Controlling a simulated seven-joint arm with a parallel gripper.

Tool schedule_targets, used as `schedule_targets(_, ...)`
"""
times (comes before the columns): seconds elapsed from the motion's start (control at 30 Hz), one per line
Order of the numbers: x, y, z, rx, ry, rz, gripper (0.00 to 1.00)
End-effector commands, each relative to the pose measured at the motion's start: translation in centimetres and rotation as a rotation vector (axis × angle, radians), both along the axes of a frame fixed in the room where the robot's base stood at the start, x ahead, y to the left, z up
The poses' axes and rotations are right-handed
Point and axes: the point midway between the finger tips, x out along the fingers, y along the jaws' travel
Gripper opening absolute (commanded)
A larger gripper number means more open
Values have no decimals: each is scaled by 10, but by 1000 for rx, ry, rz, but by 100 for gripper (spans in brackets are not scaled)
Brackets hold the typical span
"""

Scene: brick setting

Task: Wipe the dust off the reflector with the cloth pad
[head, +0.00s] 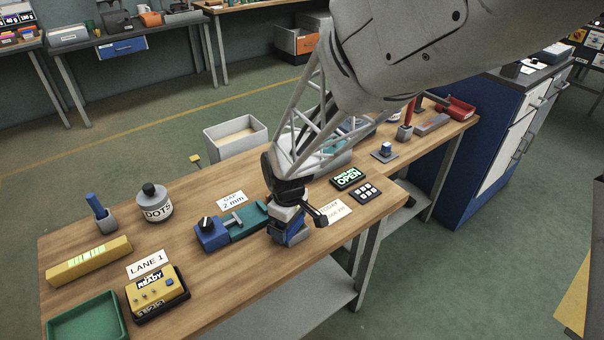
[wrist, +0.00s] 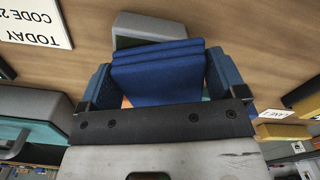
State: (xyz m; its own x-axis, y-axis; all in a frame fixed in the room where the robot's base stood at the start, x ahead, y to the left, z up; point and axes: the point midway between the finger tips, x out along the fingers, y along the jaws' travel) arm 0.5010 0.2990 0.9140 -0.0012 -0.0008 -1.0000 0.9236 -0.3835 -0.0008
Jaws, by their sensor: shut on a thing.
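My gripper (head: 290,226) is low over the front part of the bench, pointing down. In the wrist view its two fingers stand on either side of a layered dark blue block (wrist: 160,74), which looks like the cloth pad, and are shut on it. In the head view a bit of this blue block (head: 290,238) shows under the gripper, close to the bench top; I cannot tell whether it touches anything. A grey block with a dull green face (wrist: 150,30) lies just beyond the pad in the wrist view. I cannot pick out the reflector or any dust for certain.
A blue and teal vice (head: 238,224) stands just left of my gripper. A white TODAY card (head: 334,211), a black keypad (head: 366,191) and a green OPEN sign (head: 348,177) lie to the right.

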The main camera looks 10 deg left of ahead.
Motion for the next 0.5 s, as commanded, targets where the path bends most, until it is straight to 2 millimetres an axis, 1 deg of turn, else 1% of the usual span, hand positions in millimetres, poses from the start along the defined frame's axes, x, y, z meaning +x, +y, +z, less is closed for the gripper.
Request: schedule_targets(0.5, 32, -32, 0, 1, 0, -1, 71)
